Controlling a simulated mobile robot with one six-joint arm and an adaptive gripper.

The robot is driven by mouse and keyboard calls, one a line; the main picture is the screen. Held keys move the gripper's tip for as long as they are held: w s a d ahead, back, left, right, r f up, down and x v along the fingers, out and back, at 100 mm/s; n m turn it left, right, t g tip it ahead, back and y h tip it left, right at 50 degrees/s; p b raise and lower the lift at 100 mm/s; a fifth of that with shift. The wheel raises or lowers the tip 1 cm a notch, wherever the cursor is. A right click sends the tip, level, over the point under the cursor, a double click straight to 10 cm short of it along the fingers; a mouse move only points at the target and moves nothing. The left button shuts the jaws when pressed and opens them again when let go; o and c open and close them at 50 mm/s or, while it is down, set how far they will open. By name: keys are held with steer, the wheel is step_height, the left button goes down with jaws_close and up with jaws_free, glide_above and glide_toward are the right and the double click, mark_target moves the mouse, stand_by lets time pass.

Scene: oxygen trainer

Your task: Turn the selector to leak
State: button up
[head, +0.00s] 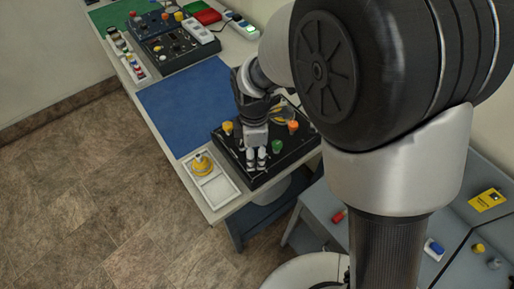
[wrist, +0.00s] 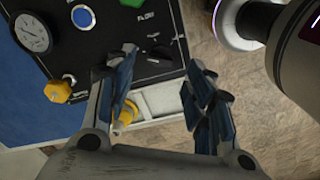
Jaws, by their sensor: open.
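The dark trainer panel (head: 232,150) stands at the near end of the bench. My gripper (head: 256,160) points down over its front edge. In the wrist view my gripper (wrist: 162,88) is open, with nothing between its fingers. A "FLOW" label lies by a green knob (wrist: 132,2); the green knob also shows in the head view (head: 277,146).
A gauge (wrist: 33,33), a blue button (wrist: 83,17) and a yellow knob (wrist: 58,91) are on the panel. An orange knob (head: 293,126) stands behind the gripper. A white tray (head: 222,190) with a yellow item is beside the panel. The blue mat (head: 180,105) is clear.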

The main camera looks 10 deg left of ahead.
steer(key=shift+f+b, duration=0.45)
steer(key=shift+f, duration=1.5)
steer(key=shift+c, duration=0.3)
steer(key=c, duration=1)
